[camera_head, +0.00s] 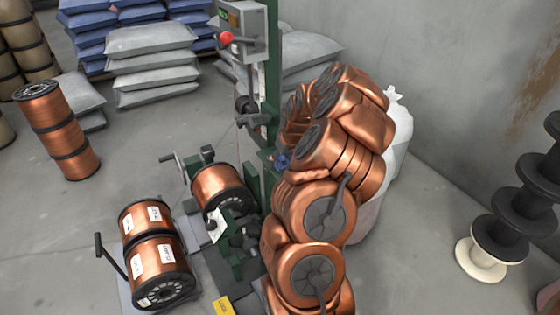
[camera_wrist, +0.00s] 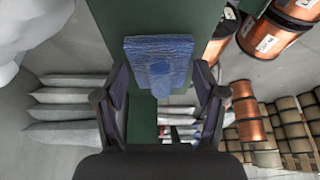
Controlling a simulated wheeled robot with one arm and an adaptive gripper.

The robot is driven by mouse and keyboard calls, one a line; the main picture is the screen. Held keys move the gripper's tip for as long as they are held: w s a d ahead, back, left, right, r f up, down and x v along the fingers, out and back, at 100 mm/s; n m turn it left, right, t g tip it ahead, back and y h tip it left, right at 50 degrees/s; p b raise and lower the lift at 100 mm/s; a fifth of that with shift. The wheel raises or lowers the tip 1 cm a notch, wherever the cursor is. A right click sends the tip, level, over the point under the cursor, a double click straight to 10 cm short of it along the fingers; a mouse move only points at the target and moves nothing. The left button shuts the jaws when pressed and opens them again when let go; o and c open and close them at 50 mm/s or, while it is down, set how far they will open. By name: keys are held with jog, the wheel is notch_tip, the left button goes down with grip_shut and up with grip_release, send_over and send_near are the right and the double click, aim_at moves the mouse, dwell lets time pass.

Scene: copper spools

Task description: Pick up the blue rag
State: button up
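The blue rag (camera_wrist: 158,52) shows in the wrist view as a rough, textured square with a smaller flap on its front. It lies against a dark green machine part. My gripper (camera_wrist: 160,78) is open, with one finger on each side of the rag's lower part. The rag appears ahead of the fingertips, and I cannot tell whether they touch it. In the head view only a small blue bit of the rag (camera_head: 282,161) shows beside the green post. My fingers cannot be made out there.
The green machine post (camera_head: 271,80) carries a control box (camera_head: 241,32) with a red knob. Copper spools (camera_head: 160,268) stand at its base. Grey sacks (camera_head: 152,62) are stacked behind. Black spools (camera_head: 520,205) stand at right. Open floor lies at left.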

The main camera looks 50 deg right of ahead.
aim_at(281, 158)
jog(key=c, duration=0.7)
jog(key=shift+r, duration=0.1)
jog(key=shift+d+r+p, duration=0.1)
jog(key=shift+r+p, duration=0.25)
jog(key=shift+r, duration=1.25)
jog(key=shift+a+r, duration=0.15)
jog(key=shift+a, duration=0.1)
jog(key=s+a, duration=0.1)
jog(key=a, duration=0.4)
jog(key=s+a, duration=0.1)
jog(key=a, duration=0.4)
jog(key=s+a+r+p, duration=0.1)
jog(key=a, duration=0.4)
jog(key=shift+s+a+r, duration=0.1)
jog(key=shift+a, duration=0.1)
